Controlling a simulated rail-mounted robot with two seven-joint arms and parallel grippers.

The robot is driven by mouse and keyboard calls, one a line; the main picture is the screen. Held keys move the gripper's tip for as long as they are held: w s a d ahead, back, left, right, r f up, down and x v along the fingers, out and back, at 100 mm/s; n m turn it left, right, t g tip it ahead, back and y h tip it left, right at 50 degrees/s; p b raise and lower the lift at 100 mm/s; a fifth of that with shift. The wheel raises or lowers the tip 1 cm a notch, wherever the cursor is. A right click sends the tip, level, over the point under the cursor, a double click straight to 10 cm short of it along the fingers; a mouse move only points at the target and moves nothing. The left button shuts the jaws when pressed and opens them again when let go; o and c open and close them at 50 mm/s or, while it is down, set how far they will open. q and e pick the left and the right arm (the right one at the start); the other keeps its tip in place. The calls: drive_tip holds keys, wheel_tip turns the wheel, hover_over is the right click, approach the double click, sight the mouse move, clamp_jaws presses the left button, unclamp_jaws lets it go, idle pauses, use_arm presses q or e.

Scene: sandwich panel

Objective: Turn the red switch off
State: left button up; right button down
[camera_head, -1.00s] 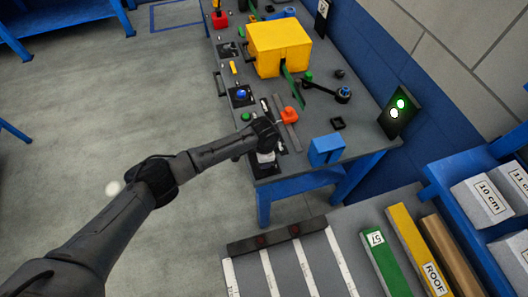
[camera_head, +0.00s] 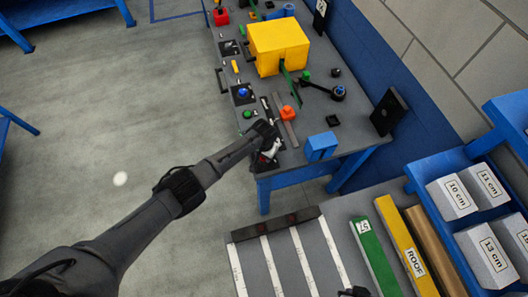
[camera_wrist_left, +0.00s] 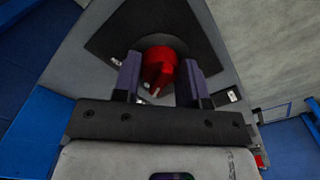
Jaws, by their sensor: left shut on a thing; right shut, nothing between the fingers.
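The red switch (camera_wrist_left: 160,65) is a round red knob with a raised grip on a black plate (camera_wrist_left: 112,38) in the left wrist view. A small white mark shows near its lower edge. My left gripper (camera_wrist_left: 157,78) has one finger on each side of the knob and is shut on it. In the head view my left gripper (camera_head: 268,153) is at the near end of the grey table and hides the switch. A small dark tip at the bottom edge, seemingly my right gripper (camera_head: 354,291), is far from the switch.
On the grey table (camera_head: 288,161) stand an orange-red part (camera_head: 288,113), a blue block (camera_head: 321,146) and a yellow box (camera_head: 279,46). A black indicator panel (camera_head: 388,111) at the table's right is unlit. A shelf with labelled blocks (camera_head: 452,197) stands right.

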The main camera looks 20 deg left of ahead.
use_arm(q)
drive_tip(key=shift+r+n, duration=0.1)
drive_tip(key=shift+n, duration=0.4)
drive_tip(key=o, duration=0.9)
drive_tip(key=shift+r+p, duration=0.4)
drive_tip(key=shift+r, duration=0.1)
drive_tip(key=shift+r+p, duration=1)
drive_tip(key=shift+r, duration=5.35)
